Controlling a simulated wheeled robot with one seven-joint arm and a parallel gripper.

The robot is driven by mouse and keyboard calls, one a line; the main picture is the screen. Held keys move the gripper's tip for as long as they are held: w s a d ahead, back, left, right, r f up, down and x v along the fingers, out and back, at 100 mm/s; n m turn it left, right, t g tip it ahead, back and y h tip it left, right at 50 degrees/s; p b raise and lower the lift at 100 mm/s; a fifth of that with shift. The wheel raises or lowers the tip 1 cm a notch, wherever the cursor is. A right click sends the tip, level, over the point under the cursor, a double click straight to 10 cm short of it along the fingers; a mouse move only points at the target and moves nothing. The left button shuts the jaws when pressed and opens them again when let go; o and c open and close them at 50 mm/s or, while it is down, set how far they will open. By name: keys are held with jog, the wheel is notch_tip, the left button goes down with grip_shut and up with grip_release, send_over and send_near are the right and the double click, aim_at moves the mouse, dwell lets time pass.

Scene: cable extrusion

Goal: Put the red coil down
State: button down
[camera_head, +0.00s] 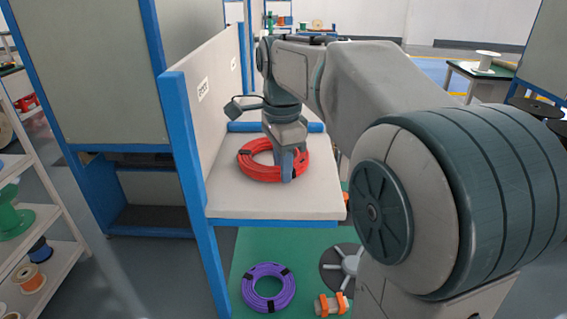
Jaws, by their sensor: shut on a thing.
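The red coil (258,172) is a ring of red cable with dark ties, on or just above the pale shelf (275,204). I cannot tell whether its underside touches the shelf. My gripper (287,172) points down over the coil's right side and is shut on it. The fingers and wrist hide part of the coil's right and back rim.
A white panel (215,95) with a blue frame stands left of the shelf, and a blue bar (247,127) runs along its back. Below, a purple coil (268,287) and a grey spoked reel (340,268) lie on a green surface. The shelf's front is clear.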

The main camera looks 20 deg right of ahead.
jog(key=shift+f, duration=0.15)
jog(key=c, duration=1.2)
grip_release()
notch_tip(320, 180, up, 12)
jog(key=shift+r+p, duration=0.2)
jog(key=shift+p, duration=0.25)
